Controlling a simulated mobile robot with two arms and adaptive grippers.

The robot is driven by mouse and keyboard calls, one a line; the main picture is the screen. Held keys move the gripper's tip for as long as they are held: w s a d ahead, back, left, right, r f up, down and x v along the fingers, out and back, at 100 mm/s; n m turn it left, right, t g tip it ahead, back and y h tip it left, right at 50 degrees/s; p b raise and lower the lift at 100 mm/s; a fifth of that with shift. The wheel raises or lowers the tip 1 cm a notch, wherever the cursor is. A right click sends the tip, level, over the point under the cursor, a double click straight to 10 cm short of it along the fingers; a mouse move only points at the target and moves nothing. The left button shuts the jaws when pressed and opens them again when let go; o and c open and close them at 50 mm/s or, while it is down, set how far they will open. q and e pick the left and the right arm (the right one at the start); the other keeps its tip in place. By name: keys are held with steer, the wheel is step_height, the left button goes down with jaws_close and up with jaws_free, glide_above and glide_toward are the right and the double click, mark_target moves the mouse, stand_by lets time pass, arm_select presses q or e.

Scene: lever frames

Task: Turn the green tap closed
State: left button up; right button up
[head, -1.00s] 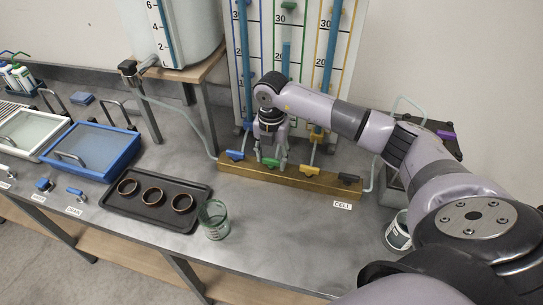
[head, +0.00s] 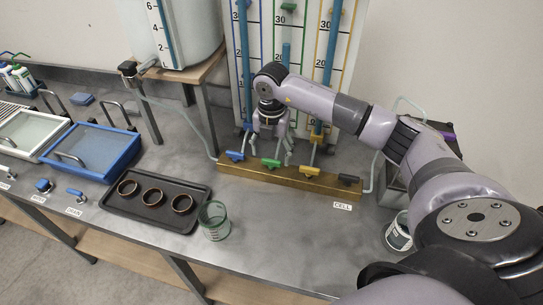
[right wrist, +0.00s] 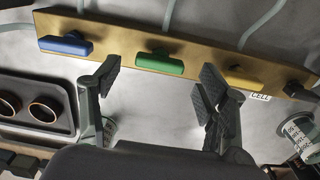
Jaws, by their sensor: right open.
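The green tap (head: 271,163) is on the long brass bar (head: 290,178), between the blue tap (head: 235,156) and the yellow tap (head: 310,170). In the right wrist view, the green tap's handle (right wrist: 160,63) lies roughly along the bar, much like the blue handle (right wrist: 65,46) and the yellow handle (right wrist: 246,77). My right gripper (head: 273,148) is open and empty, pointing down above and around the green tap's place. In the right wrist view its fingers (right wrist: 160,85) are wide apart, with the green handle beyond the gap, clear of both. My left gripper is not in view.
A black tap (head: 349,179) is at the bar's right end. Scaled tubes (head: 286,60) stand behind the bar. Bench in front of the bar is clear.

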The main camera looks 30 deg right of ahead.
mark_target(271, 161)
step_height(271, 161, up, 10)
steer(key=shift+f, duration=0.2)
steer(key=shift+s+f, duration=0.1)
stand_by(0.5)
